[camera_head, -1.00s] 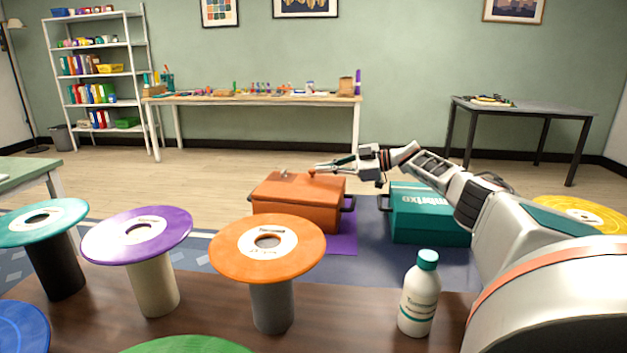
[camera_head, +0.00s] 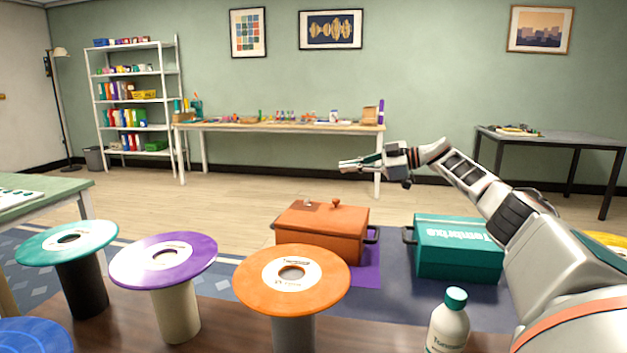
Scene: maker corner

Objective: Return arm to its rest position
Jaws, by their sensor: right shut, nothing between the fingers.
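My right arm (camera_head: 520,217) comes in from the right and reaches toward the middle of the view. My right gripper (camera_head: 343,167) is shut and empty, pointing left. In the picture it shows above and behind the orange box (camera_head: 322,228), against the pale floor, apart from the box. The orange box has its lid on, with a small knob on top. My left gripper is not in view.
In front stand orange (camera_head: 257,282), purple (camera_head: 190,263) and teal (camera_head: 45,246) spools and a white bottle (camera_head: 448,328) on a brown surface (camera_head: 225,335). A teal box (camera_head: 455,258) sits below my arm. A workbench (camera_head: 270,126) stands behind.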

